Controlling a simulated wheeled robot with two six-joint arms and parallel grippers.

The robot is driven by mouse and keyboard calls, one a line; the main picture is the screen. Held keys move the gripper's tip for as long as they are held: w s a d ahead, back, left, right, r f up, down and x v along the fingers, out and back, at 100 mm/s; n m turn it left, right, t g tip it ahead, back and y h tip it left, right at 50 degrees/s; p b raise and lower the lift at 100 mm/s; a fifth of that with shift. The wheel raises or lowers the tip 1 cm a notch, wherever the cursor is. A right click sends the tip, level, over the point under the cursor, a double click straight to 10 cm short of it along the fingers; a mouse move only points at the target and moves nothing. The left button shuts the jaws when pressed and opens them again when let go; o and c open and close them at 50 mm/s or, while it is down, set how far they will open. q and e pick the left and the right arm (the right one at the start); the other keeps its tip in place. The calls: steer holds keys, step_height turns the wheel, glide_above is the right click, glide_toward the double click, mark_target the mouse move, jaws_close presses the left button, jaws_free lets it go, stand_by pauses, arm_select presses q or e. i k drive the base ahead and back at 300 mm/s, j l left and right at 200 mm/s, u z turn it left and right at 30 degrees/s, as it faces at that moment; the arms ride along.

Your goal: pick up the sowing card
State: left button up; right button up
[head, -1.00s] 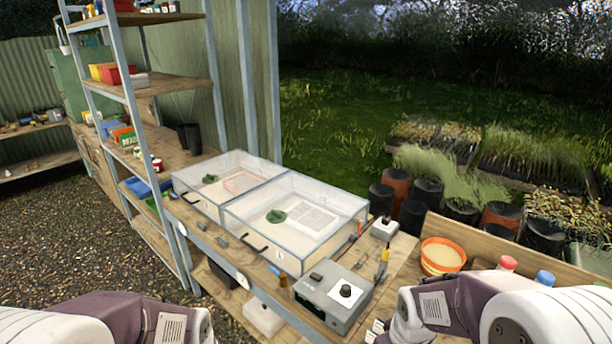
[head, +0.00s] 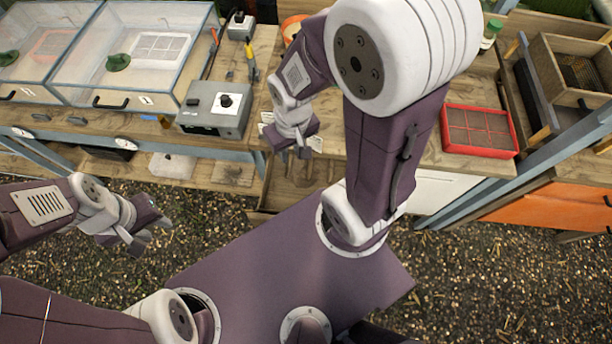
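Small white cards with dark print (head: 265,117) lie at the front edge of the wooden bench, beside my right gripper. Another white piece (head: 316,143) shows on the gripper's other side. My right gripper and wrist hide the area between them, and I cannot tell which is the sowing card. My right gripper (head: 293,153) points down at the bench edge, with its fingers apart and nothing visible between them. My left gripper (head: 149,238) is open and empty, low over the gravel in front of the bench.
A grey control box (head: 215,108) stands left of the cards. Two clear propagator boxes (head: 140,85) are further left. A red-rimmed tray (head: 480,131) lies to the right, near a wooden box (head: 570,67). An open wooden drawer (head: 287,188) sits below the bench edge.

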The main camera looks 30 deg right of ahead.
mark_target(316, 143)
steer(key=z, duration=1.35)
steer(key=j+z, duration=1.15)
steer(key=z, duration=0.15)
steer(key=k+j+z, duration=0.15)
steer(key=j+z, duration=0.25)
steer(key=l, duration=0.1)
